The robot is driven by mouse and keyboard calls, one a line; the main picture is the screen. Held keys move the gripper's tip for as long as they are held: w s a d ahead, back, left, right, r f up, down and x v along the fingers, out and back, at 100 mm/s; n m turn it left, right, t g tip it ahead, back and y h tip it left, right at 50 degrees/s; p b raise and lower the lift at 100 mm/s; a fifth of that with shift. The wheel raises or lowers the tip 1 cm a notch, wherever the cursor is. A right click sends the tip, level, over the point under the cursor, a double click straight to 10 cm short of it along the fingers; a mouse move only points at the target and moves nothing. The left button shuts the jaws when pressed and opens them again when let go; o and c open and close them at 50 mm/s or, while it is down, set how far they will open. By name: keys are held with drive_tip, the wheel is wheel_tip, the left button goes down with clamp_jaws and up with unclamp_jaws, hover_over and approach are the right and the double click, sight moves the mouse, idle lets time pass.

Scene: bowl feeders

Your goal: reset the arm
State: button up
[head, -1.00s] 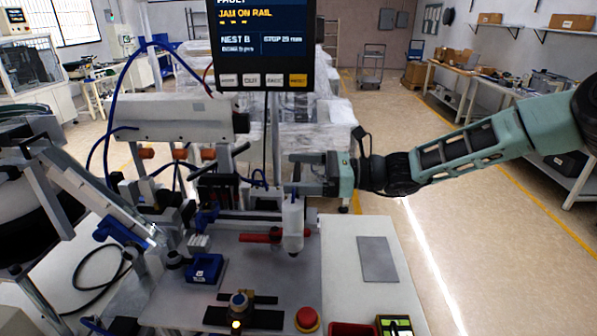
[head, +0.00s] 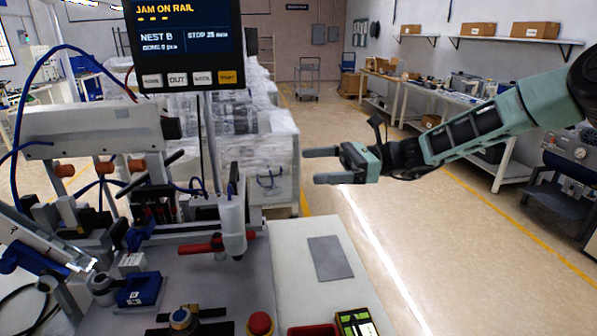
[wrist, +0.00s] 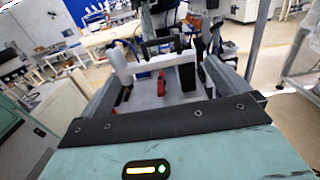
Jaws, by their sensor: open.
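My gripper (head: 322,166) is open and empty in the head view. Its two fingers point left, in the air to the right of the feeder machine and above the level of the white table (head: 292,240). The arm reaches in from the right edge. In the wrist view my gripper's two fingers (wrist: 158,90) frame the machine beyond, with nothing held between them.
A monitor (head: 186,40) reading "JAM ON RAIL" stands over the machine. Wrapped pallets (head: 265,150) stand behind. Open floor (head: 430,250) lies right.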

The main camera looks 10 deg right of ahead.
drive_tip(key=shift+d, duration=0.4)
drive_tip(key=s+a+f+n+g+h, duration=0.1)
drive_tip(key=s+a+f+n+h, duration=0.2)
drive_tip(key=s, duration=0.4)
drive_tip(key=s+a+f+n+g+h, duration=0.1)
drive_tip(key=s+a+n+g+h, duration=0.1)
drive_tip(key=s+n+h, duration=0.3)
drive_tip(key=s+a+f+n+g+h, duration=0.1)
drive_tip(key=s+a+f+n+h, duration=0.15)
drive_tip(key=s, duration=0.55)
drive_tip(key=s+d+n+t+h, duration=0.5)
drive_tip(key=s+d+n+h, duration=0.2)
drive_tip(key=s+d+n, duration=0.3)
drive_tip(key=s+f+n, duration=0.1)
drive_tip(key=s+n, duration=0.2)
drive_tip(key=n, duration=0.1)
drive_tip(key=shift+s+n, duration=0.35)
drive_tip(key=shift+f, duration=0.1)
